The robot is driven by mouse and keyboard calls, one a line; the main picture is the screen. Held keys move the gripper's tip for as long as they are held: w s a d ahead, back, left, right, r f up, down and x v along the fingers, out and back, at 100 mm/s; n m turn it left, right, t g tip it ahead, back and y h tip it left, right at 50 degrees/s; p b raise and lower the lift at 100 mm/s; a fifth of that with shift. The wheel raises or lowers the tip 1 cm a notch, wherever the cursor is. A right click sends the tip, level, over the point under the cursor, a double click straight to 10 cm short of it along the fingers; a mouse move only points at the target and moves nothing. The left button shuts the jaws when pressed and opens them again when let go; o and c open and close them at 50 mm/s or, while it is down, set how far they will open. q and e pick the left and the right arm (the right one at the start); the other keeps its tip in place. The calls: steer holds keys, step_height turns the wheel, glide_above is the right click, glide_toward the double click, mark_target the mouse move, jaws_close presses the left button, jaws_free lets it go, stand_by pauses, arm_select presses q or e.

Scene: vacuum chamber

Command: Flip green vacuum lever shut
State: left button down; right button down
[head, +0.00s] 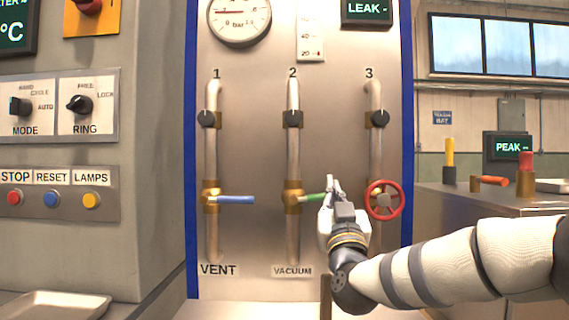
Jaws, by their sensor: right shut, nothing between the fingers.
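The green vacuum lever (311,197) sits on the brass valve of pipe 2 (293,150), above the VACUUM label. It points right from the valve, roughly level and slightly raised at its outer end, so it lies across the upright pipe. My right gripper (332,184) is shut with nothing between its fingers. Its fingertips point up at the lever's outer end; I cannot tell whether they touch it. The gripper hides a little of what lies beyond that end. My left gripper is not in view.
A blue vent lever (236,200) points right on pipe 1. A red handwheel (384,214) on pipe 3 stands close to the right of my gripper. A pressure gauge (239,14) is above. A metal tray (55,304) lies at lower left.

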steer(key=shift+f+m+h, duration=0.35)
steer(key=shift+m+h, duration=0.05)
steer(key=shift+m, duration=0.2)
